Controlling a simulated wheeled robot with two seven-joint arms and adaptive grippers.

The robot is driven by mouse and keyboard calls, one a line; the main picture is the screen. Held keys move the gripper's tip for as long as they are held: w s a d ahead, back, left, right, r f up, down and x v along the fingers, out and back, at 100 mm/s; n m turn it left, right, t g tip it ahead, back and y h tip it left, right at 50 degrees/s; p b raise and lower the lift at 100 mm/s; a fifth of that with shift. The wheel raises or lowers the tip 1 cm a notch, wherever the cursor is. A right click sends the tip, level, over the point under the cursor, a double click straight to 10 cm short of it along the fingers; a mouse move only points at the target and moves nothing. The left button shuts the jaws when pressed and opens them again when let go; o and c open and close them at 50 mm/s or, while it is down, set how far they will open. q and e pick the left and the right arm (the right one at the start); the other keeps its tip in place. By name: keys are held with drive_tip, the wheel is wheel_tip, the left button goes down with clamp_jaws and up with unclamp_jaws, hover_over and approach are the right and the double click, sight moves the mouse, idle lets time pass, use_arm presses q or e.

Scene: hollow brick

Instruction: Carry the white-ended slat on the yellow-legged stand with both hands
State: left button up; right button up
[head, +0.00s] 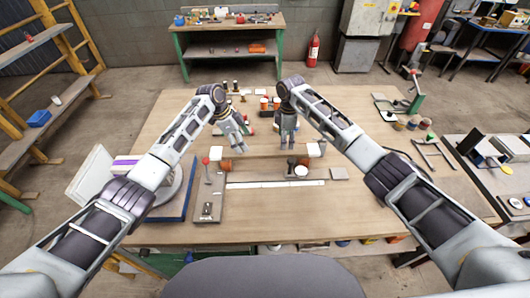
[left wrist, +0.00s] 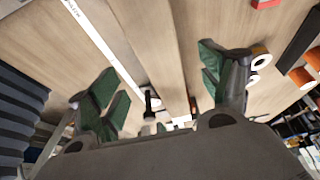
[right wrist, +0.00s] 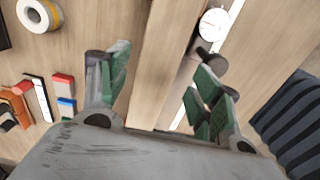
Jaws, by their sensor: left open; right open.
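Yellow legs of the stand cannot be made out. My left gripper (head: 238,147) is open over the left part of the slat; in the left wrist view the slat (left wrist: 150,35) runs between its fingers. My right gripper (head: 288,142) is open over the right part; in the right wrist view the slat (right wrist: 165,50) passes between its fingers. Neither gripper visibly grips it.
A white ruler-like strip (head: 275,184) lies in front of the slat. A board with a red-knobbed lever (head: 206,162) stands at left, beside a blue-edged plate (head: 172,207). Small jars and blocks sit behind the grippers. The table's front (head: 300,220) is clear.

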sight(250, 151)
use_arm(q)
drive_tip(key=shift+x, duration=3.15)
use_arm(e)
drive_tip(key=shift+f, duration=3.1)
use_arm(q)
drive_tip(key=shift+c, duration=0.4)
use_arm(e)
drive_tip(key=shift+c, duration=0.5)
use_arm(q)
drive_tip(key=c, duration=1)
use_arm(e)
drive_tip(key=c, duration=0.9)
use_arm(q)
drive_tip(key=shift+c, duration=1.3)
drive_tip(key=shift+r, duration=0.2)
use_arm(e)
drive_tip(key=shift+r, duration=0.2)
